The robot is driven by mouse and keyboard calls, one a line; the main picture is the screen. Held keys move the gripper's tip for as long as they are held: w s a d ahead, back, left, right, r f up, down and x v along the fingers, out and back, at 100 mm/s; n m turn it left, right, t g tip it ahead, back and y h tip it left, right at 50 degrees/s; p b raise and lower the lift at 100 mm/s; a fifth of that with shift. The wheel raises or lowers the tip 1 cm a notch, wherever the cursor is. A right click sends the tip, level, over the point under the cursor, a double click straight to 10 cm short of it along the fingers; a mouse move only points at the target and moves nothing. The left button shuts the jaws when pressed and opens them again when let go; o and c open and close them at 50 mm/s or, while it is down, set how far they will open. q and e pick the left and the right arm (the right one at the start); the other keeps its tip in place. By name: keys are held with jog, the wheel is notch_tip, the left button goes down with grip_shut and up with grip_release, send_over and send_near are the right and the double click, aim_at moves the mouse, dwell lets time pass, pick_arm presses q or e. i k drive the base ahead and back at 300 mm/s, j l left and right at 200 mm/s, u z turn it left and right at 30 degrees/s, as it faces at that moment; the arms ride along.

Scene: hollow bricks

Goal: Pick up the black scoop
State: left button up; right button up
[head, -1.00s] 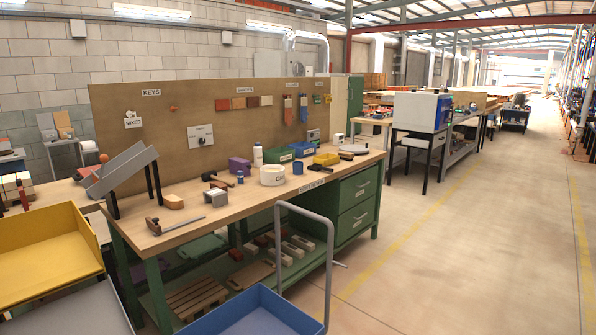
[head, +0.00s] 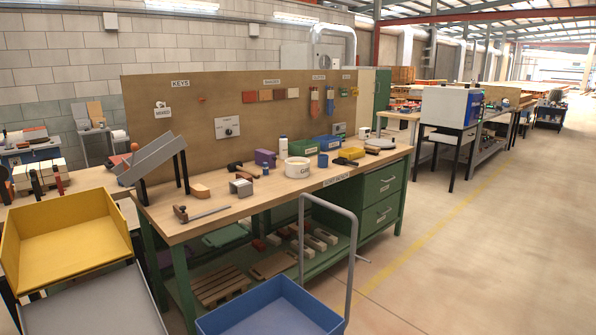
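I cannot identify the black scoop for sure. A small dark item (head: 372,150) lies at the far right end of the wooden workbench (head: 225,212), and another dark item (head: 345,162) lies just in front of the yellow bin (head: 352,153). A dark tool (head: 235,167) lies further left, near a grey metal block. All are too small to tell their shape. Neither of my grippers shows in the head view.
A blue trolley tray (head: 270,312) with a grey handle (head: 351,255) stands before the bench. Yellow (head: 65,255) and grey (head: 105,305) trays are at the left. A sloped grey chute (head: 152,160) stands on the bench's left end. The floor (head: 480,255) at the right is clear.

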aim_at(341, 161)
jog(key=i+l+z, duration=0.5)
jog(key=i+z, duration=0.45)
jog(key=i, duration=0.3)
jog(key=i+j+z, duration=0.15)
jog(key=i+z, duration=0.35)
jog(key=i, duration=0.2)
jog(key=i+u, duration=0.15)
jog(key=i, duration=0.4)
jog(key=i+l+u, duration=0.2)
jog(key=i, duration=0.35)
jog(key=i+l+u, duration=0.15)
jog(key=i, duration=0.45)
jog(key=i+j+u, duration=0.25)
jog(key=u, duration=0.2)
jog(key=i+j+u, duration=0.1)
jog(key=i+u, duration=1.05)
jog(key=u, duration=0.15)
